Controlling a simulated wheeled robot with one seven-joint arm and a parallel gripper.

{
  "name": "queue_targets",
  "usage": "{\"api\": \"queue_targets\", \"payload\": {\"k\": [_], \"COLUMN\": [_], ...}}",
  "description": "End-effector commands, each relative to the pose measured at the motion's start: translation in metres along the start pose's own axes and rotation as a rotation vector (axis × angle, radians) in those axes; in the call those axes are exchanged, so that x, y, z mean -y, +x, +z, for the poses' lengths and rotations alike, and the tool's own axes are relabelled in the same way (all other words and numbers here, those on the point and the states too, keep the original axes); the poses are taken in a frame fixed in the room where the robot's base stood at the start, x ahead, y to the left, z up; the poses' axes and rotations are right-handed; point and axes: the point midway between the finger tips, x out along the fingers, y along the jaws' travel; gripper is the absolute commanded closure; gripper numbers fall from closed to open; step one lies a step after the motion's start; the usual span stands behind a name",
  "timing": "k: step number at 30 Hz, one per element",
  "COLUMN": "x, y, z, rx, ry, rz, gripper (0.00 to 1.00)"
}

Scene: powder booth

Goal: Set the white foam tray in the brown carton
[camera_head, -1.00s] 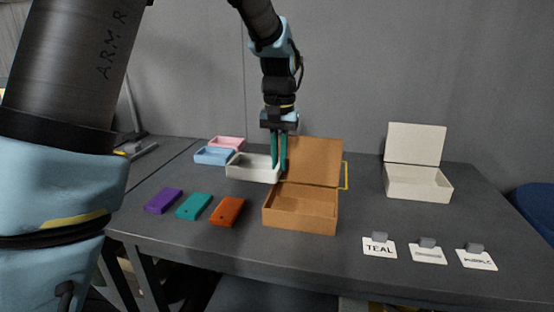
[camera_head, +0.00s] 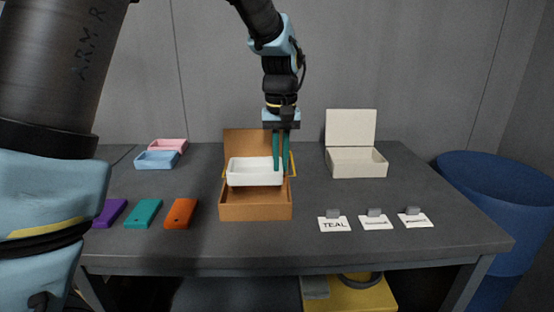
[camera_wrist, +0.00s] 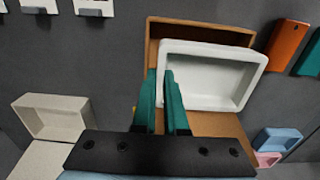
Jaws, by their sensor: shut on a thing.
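The white foam tray (camera_head: 252,177) is held by its right wall between the teal fingers of my gripper (camera_head: 280,168). In the head view it hangs level in front of the raised lid of the brown carton (camera_head: 255,212), apparently above the carton's opening. The carton stands open on the table. I cannot tell the exact height of the tray above the carton.
A cream carton (camera_head: 357,165) stands open at right. Pink (camera_head: 168,146) and blue (camera_head: 157,160) trays sit at back left. Purple, teal (camera_head: 143,214) and orange (camera_head: 181,214) blocks lie at front left. Label cards (camera_head: 335,223) lie at front right. A blue bin (camera_head: 495,200) stands beyond the table.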

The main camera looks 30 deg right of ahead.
Motion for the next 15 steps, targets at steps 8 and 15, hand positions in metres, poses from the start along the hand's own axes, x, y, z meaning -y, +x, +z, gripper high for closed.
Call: {"api": "queue_targets", "payload": {"k": [8, 15], "x": [0.0, 0.0], "y": [0.024, 0.043], "z": [0.0, 0.001], "rx": [0.001, 0.001], "ry": [0.001, 0.001], "rz": [0.0, 0.0], "gripper": [1.0, 1.0]}}
